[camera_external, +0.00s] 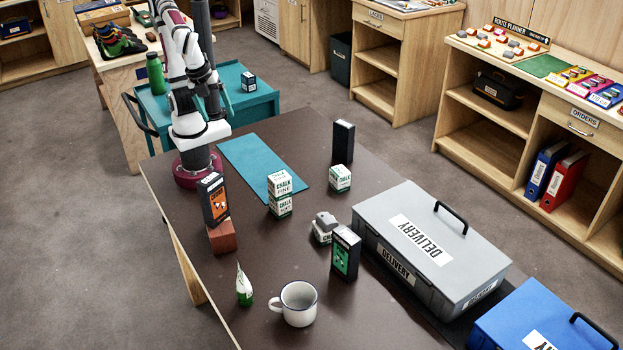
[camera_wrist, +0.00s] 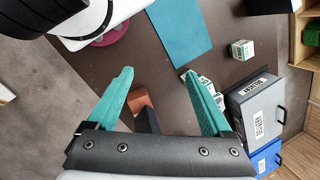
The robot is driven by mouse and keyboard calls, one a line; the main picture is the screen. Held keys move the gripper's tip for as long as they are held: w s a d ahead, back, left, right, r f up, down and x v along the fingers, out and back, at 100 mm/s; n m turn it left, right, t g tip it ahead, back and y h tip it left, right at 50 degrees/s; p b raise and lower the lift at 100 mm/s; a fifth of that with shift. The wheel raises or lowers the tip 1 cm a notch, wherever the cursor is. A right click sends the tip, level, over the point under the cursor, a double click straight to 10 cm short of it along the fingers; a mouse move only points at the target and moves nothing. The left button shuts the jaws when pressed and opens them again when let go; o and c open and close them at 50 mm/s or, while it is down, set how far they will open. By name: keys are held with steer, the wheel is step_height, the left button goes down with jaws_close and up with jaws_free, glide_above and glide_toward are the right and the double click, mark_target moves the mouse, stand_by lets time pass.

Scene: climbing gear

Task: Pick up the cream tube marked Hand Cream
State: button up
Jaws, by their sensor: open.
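The cream tube (camera_external: 244,285) is white with green at its lower end. It stands upright, tapering to the top, near the table's front-left edge in the external view. Its print is too small to read. I do not see it in the wrist view. My gripper (camera_wrist: 158,74) shows in the wrist view with its two teal fingers spread wide and nothing held between them. It is high above the table and well away from the tube.
A white mug (camera_external: 297,304) stands just right of the tube. Behind it are a brick (camera_external: 222,237) with an orange-labelled black box (camera_external: 214,200) on top, stacked chalk boxes (camera_external: 280,194) and a green-labelled box (camera_external: 345,253). A grey delivery case (camera_external: 400,225) lies right.

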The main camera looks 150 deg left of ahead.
steer(key=w+d+r+m+t+y, duration=0.1)
steer(key=w+d+m+t+y, duration=0.15)
steer(key=w+m, duration=0.6)
steer(key=w+d+m+t+y, duration=0.1)
steer(key=w+m+t+y, duration=0.4)
steer(key=w, duration=0.6)
steer(key=w+d+f+m+t+h, duration=0.1)
steer(key=w+d+m+t+h, duration=0.1)
steer(key=w+d+m, duration=0.4)
steer(key=w+d+m+t+h, duration=0.2)
steer(key=d+m+h, duration=0.15)
steer(key=d, duration=0.45)
steer(key=m, duration=0.2)
glide_toward(245, 293)
steer(key=shift+t, duration=0.45)
steer(key=s, duration=0.2)
steer(key=s+f, duration=0.1)
steer(key=s, duration=0.5)
steer(key=shift+d+f, duration=0.15)
steer(key=shift+d, duration=0.2)
steer(key=x, duration=1.6)
steer(key=shift+w+d, duration=0.15)
steer(key=shift+d, duration=0.1)
jaws_close()
